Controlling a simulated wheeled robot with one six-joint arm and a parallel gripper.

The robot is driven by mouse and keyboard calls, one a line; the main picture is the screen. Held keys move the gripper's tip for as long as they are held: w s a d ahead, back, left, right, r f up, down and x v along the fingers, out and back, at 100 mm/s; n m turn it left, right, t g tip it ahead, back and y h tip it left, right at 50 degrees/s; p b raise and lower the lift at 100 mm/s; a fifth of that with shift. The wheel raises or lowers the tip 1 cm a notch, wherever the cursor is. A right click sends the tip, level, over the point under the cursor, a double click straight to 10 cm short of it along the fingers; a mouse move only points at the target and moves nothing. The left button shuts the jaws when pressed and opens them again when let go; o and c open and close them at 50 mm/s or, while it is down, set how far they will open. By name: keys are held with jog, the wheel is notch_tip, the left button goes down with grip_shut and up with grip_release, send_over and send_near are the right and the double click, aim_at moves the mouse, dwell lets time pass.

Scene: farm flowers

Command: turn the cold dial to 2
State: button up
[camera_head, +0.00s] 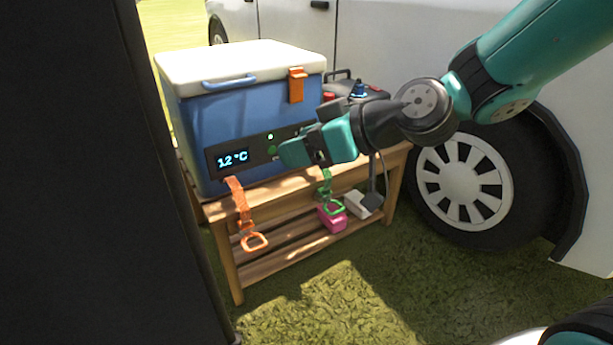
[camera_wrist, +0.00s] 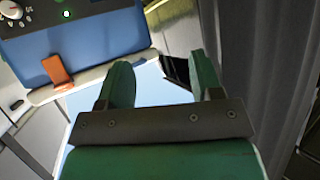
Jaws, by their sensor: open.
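The blue cooler (camera_head: 240,118) with a white lid stands on a wooden bench. Its dark control panel (camera_head: 250,153) has a display (camera_head: 233,160) reading 12 °C and a small green-lit button (camera_head: 270,137). In the head view my gripper (camera_head: 308,147) is in front of the panel's right part and hides it, so no dial shows there. In the wrist view a pale round dial (camera_wrist: 13,9) is partly visible at the top left corner, beside the green light (camera_wrist: 67,13); its setting is unreadable. My gripper (camera_wrist: 162,82) is open and empty, with the dial off to its left.
An orange latch (camera_head: 297,84) sits on the cooler's front. Orange (camera_head: 243,212) and green (camera_head: 327,190) straps hang over the bench (camera_head: 232,212). A dark box (camera_head: 370,92) stands right of the cooler. A white vehicle (camera_head: 400,45) is close behind. Grass lies in front.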

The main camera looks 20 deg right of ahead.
jog(key=w+d+f+m+t+h+b, duration=0.2)
jog(key=w+d+f+t+h+b, duration=0.1)
jog(key=w+d+f+t+b, duration=0.4)
jog(key=w+d+f+m+t+h+b, duration=0.2)
jog(key=w+d+f+b, duration=0.4)
jog(key=f, duration=0.3)
jog(key=p+x, duration=0.3)
jog(key=x, duration=1.3)
jog(key=shift+w+a+r, duration=0.15)
jog(key=shift+w+a, duration=0.05)
jog(key=shift+w, duration=0.25)
jog(key=c, duration=0.9)
